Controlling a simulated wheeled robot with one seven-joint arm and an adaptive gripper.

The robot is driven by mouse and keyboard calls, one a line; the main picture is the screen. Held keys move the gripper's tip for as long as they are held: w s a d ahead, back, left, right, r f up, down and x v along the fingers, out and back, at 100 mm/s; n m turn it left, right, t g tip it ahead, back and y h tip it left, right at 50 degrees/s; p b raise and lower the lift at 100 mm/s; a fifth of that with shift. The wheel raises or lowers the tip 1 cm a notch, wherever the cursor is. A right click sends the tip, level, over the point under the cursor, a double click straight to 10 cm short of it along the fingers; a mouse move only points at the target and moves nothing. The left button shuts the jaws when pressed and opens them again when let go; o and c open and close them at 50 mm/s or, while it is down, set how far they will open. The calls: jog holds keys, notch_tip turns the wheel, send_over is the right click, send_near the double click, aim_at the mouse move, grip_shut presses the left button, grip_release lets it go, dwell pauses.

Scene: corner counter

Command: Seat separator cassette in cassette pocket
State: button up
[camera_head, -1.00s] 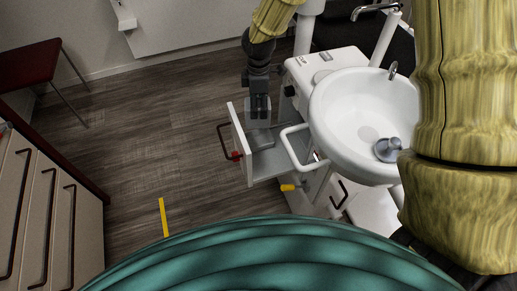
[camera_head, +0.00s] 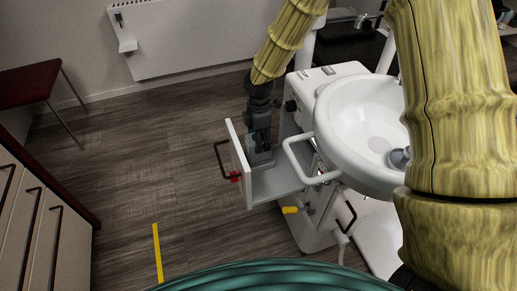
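The separator cassette appears to be the grey block (camera_head: 262,158) at the tip of my gripper, low inside the open white drawer. My gripper (camera_head: 260,146) points down into the drawer, with its fingers closed about the block's upper part. The cassette pocket appears to be in the drawer beneath the block; the block and fingers hide it. I cannot tell whether the block is fully down in it.
The drawer's upright white front panel (camera_head: 237,163), with a dark red handle, stands close left of my gripper. A white bar handle (camera_head: 300,163) and the white basin (camera_head: 365,125) are close on the right. A yellow lever (camera_head: 290,210) sits below. Open floor lies left.

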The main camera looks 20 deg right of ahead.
jog(key=shift+f+b, duration=0.35)
jog(key=shift+f, duration=1.6)
jog(key=shift+f, duration=0.1)
jog(key=o, duration=1.1)
notch_tip(320, 180, up, 12)
jog(key=shift+r+p, duration=0.1)
jog(key=shift+p, duration=0.95)
notch_tip(320, 180, down, 12)
jog(key=shift+f+b, duration=0.1)
jog(key=shift+b, duration=0.95)
